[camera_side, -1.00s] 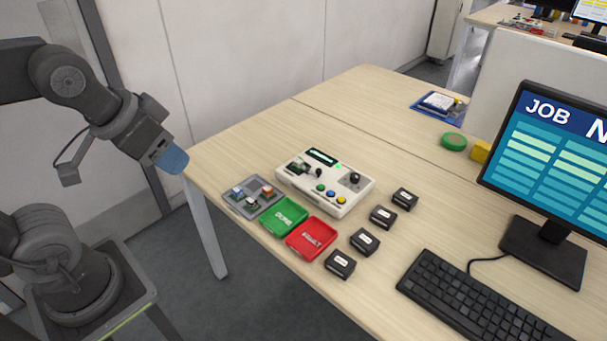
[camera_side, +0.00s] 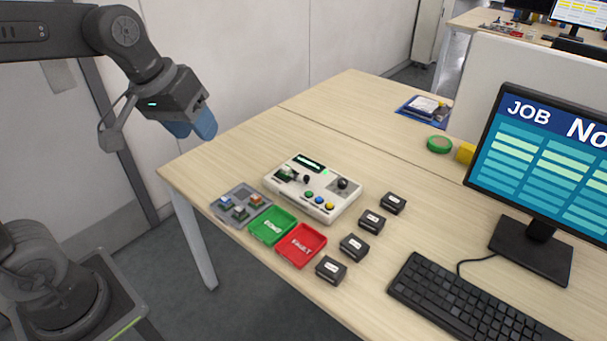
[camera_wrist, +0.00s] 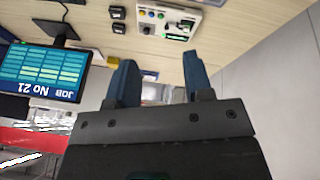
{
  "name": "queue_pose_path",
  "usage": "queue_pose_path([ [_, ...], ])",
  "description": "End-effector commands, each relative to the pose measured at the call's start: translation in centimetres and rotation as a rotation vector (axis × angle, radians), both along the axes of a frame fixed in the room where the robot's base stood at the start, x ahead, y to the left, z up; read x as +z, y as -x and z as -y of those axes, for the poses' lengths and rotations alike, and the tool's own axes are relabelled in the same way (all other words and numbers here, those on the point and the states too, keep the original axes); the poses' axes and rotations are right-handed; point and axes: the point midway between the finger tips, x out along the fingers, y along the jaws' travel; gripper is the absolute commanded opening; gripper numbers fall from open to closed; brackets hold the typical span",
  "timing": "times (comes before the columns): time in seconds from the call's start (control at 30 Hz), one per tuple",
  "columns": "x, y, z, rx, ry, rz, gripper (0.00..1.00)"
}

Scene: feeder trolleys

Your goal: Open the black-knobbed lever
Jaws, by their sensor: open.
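A white test box (camera_side: 318,192) stands on the wooden table, with a small display, several coloured buttons and two black knobs. One black knob (camera_side: 306,179) is beside a socket at its left; the other black knob (camera_side: 342,183) is at its right. I cannot tell for certain which is the lever's. My gripper (camera_side: 194,127) is in the air above the table's left corner, well apart from the box, its blue fingers open and empty. In the wrist view, the open fingers (camera_wrist: 157,80) show, with part of the box (camera_wrist: 174,18) at the top edge.
A grey tray with small parts (camera_side: 241,205), a green tray (camera_side: 272,227) and a red tray (camera_side: 301,246) lie before the box. Several black blocks (camera_side: 354,246) stand to its right. A monitor (camera_side: 545,165) and keyboard (camera_side: 470,305) are at the right.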

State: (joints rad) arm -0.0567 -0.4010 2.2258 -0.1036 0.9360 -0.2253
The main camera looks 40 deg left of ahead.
Motion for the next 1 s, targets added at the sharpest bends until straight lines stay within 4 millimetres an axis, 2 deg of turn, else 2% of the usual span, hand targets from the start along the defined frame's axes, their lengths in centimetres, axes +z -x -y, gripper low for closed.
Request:
queue_pose_path([
  [0.03, -0.1, -2.2, -0.3, 0.062, 0.040, -0.034, 0.47],
  [0.13, -0.3, -6.2, -0.8, 0.187, 0.119, -0.086, 0.47],
  [0.27, -1.6, -11.3, -1.7, 0.350, 0.216, -0.155, 0.47],
  [0.47, -5.6, -18.8, -3.8, 0.606, 0.358, -0.268, 0.47],
  [0.6, -9.8, -23.3, -5.5, 0.787, 0.450, -0.349, 0.47],
  [0.8, -15.6, -27.5, -7.5, 0.997, 0.551, -0.448, 0.47],
  [0.9, -17.5, -28.5, -8.1, 1.060, 0.579, -0.476, 0.47],
  [1.0, -18.4, -29.0, -8.4, 1.092, 0.594, -0.491, 0.47],
])
